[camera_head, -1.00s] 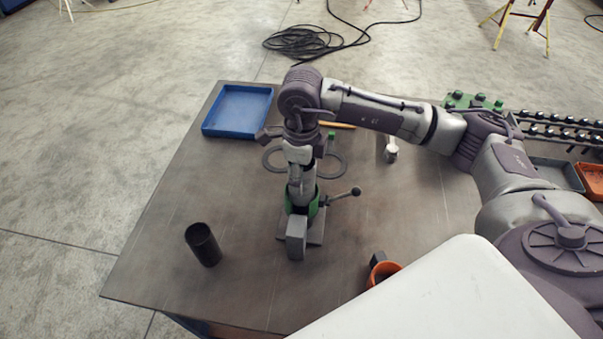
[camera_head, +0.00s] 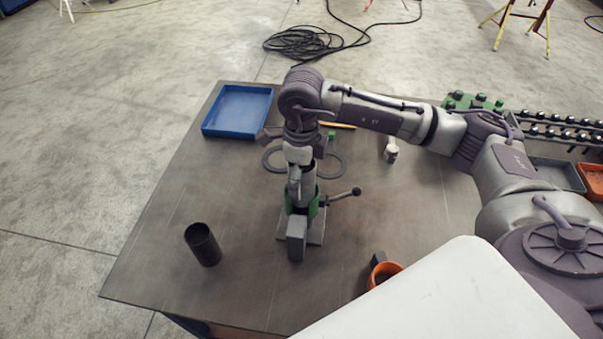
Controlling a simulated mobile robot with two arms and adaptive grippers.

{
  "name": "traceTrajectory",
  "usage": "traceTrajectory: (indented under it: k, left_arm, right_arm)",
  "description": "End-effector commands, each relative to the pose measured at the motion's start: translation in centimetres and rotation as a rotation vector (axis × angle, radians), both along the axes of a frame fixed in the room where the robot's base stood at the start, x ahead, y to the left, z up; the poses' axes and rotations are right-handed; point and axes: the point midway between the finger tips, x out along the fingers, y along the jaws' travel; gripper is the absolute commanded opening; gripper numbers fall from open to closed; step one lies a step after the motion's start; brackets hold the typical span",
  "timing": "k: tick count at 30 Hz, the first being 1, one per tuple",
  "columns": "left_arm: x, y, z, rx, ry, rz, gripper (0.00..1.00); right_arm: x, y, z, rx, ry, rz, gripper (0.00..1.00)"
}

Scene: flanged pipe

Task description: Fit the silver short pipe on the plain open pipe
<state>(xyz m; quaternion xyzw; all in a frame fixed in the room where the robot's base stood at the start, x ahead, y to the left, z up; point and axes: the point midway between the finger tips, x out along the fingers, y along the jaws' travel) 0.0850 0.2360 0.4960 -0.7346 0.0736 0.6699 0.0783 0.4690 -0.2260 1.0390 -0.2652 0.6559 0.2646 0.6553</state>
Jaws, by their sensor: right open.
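My right gripper (camera_head: 300,184) points down over the green vise (camera_head: 318,207) in the middle of the table and is open. The arm and gripper cover most of the vise jaws. I cannot make out clearly the silver short pipe or what stands in the vise. A dark, open-topped cylinder (camera_head: 202,246) stands upright on the table to the left of the vise, clear of the gripper. I cannot tell whether it is the plain open pipe. My left gripper is out of view.
The vise handle (camera_head: 345,194) sticks out to the right. A blue tray (camera_head: 237,131) lies at the back left, dark rings (camera_head: 334,167) behind the vise, and a small pale object (camera_head: 391,151) further right. An orange container (camera_head: 387,270) is near the front. The table's left side is mostly clear.

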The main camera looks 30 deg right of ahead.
Motion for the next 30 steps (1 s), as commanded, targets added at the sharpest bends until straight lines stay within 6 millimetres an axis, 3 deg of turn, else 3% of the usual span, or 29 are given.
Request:
traceTrajectory:
  k: [5,15,23,30]
  left_arm:
    - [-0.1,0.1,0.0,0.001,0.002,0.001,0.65]
    - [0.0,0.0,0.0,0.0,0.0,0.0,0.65]
    - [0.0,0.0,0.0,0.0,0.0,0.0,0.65]
    - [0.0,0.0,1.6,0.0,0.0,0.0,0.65]
  right_arm:
    - [0.1,0.0,1.2,0.0,-0.003,0.0,0.91]
    - [0.1,0.0,8.2,0.001,-0.006,0.0,0.91]
    - [0.1,0.0,11.6,0.001,-0.003,-0.001,0.91]
    - [0.1,0.0,14.6,0.001,-0.004,0.0,0.91]
